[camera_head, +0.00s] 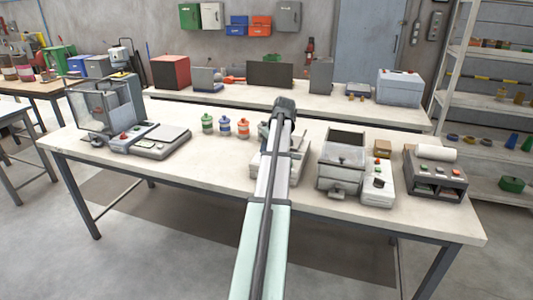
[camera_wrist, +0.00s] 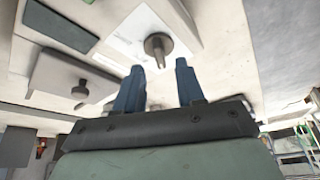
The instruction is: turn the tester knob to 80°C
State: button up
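In the wrist view a grey round knob (camera_wrist: 158,45) with a narrow pointer stands on a pale panel with a white printed plate (camera_wrist: 128,38). The print is too blurred to read, so I cannot tell the setting. My gripper (camera_wrist: 159,67) has two blue fingers spread apart with nothing between them. The knob appears just past the fingertips, roughly centred between them, and apart from them. In the head view a pale device (camera_head: 262,168), apparently the tester, is largely covered by my arm; its knob and my fingers are hidden there.
A second knob (camera_wrist: 80,91) sits on a raised block beside the panel, near a dark display (camera_wrist: 60,25). In the head view a hopper machine (camera_head: 341,160) and a control box (camera_head: 379,185) stand right, small bottles (camera_head: 225,126) and a scale (camera_head: 160,142) left.

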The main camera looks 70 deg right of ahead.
jog(key=shift+x, duration=1.65)
grip_shut()
